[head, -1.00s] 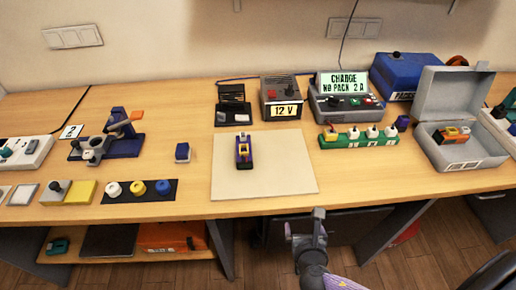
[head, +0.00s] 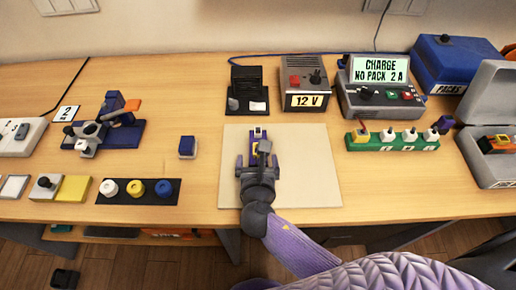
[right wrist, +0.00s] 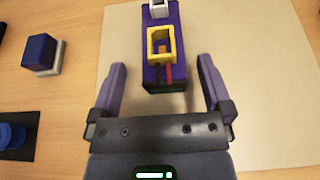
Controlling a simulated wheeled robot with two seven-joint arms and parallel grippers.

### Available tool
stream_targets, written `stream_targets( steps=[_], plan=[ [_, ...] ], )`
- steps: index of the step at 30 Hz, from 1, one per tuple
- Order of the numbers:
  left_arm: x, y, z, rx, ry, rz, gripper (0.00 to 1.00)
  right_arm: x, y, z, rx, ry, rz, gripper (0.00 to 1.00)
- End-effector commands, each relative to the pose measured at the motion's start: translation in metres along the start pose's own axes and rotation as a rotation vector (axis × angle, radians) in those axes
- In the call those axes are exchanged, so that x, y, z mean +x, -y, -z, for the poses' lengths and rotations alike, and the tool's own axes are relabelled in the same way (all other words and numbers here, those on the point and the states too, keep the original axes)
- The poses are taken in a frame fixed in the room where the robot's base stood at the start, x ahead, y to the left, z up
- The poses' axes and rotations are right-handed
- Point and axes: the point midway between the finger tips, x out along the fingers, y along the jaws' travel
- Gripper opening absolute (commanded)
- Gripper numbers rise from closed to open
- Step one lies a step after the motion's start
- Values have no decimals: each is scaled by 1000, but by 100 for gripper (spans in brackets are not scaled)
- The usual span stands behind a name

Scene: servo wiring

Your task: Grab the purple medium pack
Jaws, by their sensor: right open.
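The purple pack (right wrist: 164,71) lies on the beige mat (right wrist: 248,120), with a yellow frame and a white part on its top. In the head view the pack (head: 257,134) is largely hidden behind my right gripper. My right gripper (head: 257,161) is open over the mat. In the right wrist view its two fingers (right wrist: 162,72) stand apart, one on either side of the pack's near end, with gaps on both sides. Nothing is held. My left gripper is not in view.
A green strip (head: 397,141) with several plugs stands right of the mat. A charger (head: 379,105) and a 12 V box (head: 306,92) stand behind. A small blue block (head: 187,147) lies left of the mat. An open grey case (head: 483,155) is at the far right.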

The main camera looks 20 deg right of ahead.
Motion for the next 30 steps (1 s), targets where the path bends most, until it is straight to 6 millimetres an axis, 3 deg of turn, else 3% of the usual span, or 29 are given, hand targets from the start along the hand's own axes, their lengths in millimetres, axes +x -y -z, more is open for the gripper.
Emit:
stream_targets(
  steps=[3, 6, 13, 27, 30],
  plan=[
    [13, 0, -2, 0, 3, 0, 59, 26, 2, 3, -1, 1, 1, 100],
    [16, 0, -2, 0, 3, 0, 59, 37, 2, 2, -1, 0, 1, 100],
    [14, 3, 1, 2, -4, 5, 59, 38, 2, 0, 0, 0, 0, 98],
    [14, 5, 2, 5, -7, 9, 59, 37, 2, 0, 0, -1, 0, 0],
    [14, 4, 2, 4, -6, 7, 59, 37, 2, 0, 0, -1, 0, 0]
  ],
)
